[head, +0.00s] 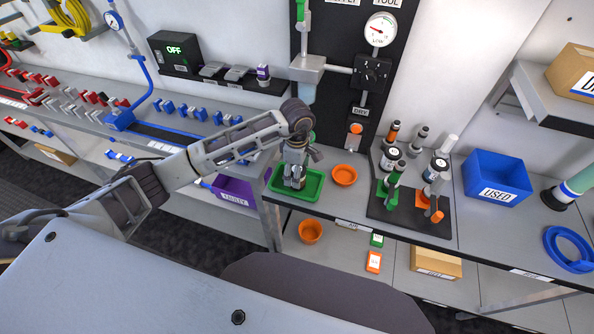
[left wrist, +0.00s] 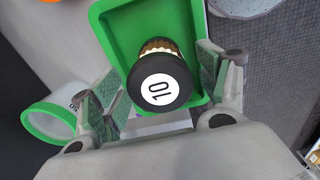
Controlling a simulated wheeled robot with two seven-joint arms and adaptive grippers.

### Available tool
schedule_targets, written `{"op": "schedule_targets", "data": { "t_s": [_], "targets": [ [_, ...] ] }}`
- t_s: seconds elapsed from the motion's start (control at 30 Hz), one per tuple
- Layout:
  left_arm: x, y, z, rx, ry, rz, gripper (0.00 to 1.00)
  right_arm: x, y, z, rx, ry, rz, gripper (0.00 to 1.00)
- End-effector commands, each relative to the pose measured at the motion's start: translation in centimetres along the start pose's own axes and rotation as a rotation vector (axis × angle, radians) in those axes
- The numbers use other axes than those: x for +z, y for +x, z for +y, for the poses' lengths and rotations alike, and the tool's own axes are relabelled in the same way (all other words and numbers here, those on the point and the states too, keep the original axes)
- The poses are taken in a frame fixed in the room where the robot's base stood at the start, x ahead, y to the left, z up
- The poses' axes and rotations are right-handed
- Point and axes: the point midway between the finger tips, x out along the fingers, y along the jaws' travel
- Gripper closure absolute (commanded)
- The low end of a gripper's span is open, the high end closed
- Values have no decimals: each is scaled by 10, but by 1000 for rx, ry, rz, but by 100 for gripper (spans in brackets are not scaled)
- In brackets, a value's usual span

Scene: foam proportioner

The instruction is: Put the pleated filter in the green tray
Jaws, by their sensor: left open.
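The green tray (head: 315,190) sits on the workbench left of centre in the head view; it also fills the middle of the left wrist view (left wrist: 112,30). The pleated filter (left wrist: 158,82) has a black end cap with a white "10" label and tan pleats below it. It stands in the tray, cap facing my wrist camera. My left gripper (head: 294,184) points down over the tray. Its fingers are open on both sides of the filter, with gaps visible in the left wrist view. In the head view my gripper largely hides the filter. My right gripper is not in view.
An orange bowl (head: 344,175) is right of the tray. Beyond it is a black stand (head: 411,216) with several bottles and fittings, then a blue "USED" bin (head: 492,172). A purple "FAULTY" bin (head: 236,190) is left.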

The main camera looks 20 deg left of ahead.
Motion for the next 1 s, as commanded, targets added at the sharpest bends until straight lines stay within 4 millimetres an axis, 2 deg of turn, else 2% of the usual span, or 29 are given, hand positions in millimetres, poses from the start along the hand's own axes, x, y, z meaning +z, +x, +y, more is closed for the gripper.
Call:
{"op": "schedule_targets", "data": {
  "t_s": [0.27, 0.37, 1.0],
  "targets": [
    [0, -4, 0, 0, 0, -1, 25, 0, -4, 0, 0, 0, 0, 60],
    [0, -12, 1, 3, 0, 0, 25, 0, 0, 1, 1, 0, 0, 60],
    [0, -90, 1, 3, -1, 0, 25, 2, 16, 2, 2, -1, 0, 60]
  ]
}}
